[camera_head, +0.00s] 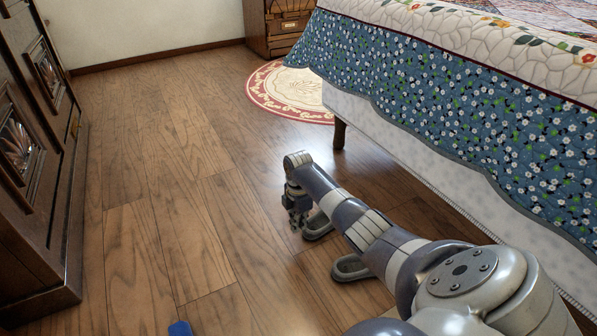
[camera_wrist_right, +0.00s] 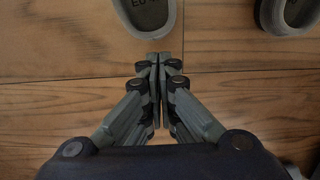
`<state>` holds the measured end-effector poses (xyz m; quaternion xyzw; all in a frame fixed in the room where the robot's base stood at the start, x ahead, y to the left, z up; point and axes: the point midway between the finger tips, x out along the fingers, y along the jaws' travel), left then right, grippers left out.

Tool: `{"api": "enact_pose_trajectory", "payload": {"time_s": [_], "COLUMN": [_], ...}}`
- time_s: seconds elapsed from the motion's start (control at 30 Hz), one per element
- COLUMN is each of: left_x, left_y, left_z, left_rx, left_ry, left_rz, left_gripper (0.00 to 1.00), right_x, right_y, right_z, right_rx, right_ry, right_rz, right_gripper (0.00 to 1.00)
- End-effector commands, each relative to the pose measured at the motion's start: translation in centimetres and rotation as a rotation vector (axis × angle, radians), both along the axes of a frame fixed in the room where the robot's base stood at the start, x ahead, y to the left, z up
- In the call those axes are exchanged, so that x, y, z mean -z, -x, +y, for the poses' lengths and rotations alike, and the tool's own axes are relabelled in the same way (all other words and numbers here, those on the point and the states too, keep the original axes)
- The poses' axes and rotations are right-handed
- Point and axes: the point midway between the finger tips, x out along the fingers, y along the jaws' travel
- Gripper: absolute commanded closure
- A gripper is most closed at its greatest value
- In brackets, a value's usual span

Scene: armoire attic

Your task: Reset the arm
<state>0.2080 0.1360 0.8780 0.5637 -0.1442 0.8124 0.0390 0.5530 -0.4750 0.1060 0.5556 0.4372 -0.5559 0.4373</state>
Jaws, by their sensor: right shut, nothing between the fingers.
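My right arm (camera_head: 365,225) reaches from the lower right of the head view out over the wooden floor beside the bed. My right gripper (camera_head: 297,222) hangs at its end, pointing down, partly hidden by the wrist. In the right wrist view the fingers (camera_wrist_right: 159,62) of this gripper are together with nothing between them. Wooden floorboards show below them. My left gripper is in neither view.
A pair of grey slippers (camera_head: 350,267) lies on the floor close to my right gripper. The bed with a floral quilt (camera_head: 460,110) stands right. A dark carved armoire (camera_head: 45,150) stands left. A round rug (camera_head: 285,92) and wooden cabinet (camera_head: 256,28) are behind. The middle floor is clear.

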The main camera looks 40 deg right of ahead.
Motion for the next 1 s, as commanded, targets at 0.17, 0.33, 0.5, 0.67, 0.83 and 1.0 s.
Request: {"api": "enact_pose_trajectory", "payload": {"time_s": [0.17, 0.33, 0.5, 0.67, 0.83, 1.0], "left_x": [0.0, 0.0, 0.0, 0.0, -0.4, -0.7], "left_y": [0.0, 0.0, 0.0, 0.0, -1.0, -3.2], "left_z": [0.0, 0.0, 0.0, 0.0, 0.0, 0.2], "left_rx": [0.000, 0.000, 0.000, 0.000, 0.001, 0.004], "left_ry": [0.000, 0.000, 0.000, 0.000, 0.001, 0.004], "left_rz": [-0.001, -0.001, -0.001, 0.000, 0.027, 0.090], "left_gripper": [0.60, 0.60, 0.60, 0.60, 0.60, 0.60], "right_x": [-3.2, -5.3, -6.0, -6.0, -6.3, -8.1], "right_y": [0.0, 0.0, 0.0, 0.0, -1.8, -6.4], "right_z": [-0.1, 0.0, 0.0, 0.0, 1.2, 5.4], "right_rx": [-0.001, 0.001, 0.001, 0.001, 0.013, 0.051], "right_ry": [0.003, -0.001, 0.000, 0.000, 0.032, 0.058], "right_rz": [-0.002, -0.001, 0.001, -0.002, -0.096, -0.370], "right_gripper": [1.00, 1.00, 1.00, 1.00, 1.00, 1.00]}}
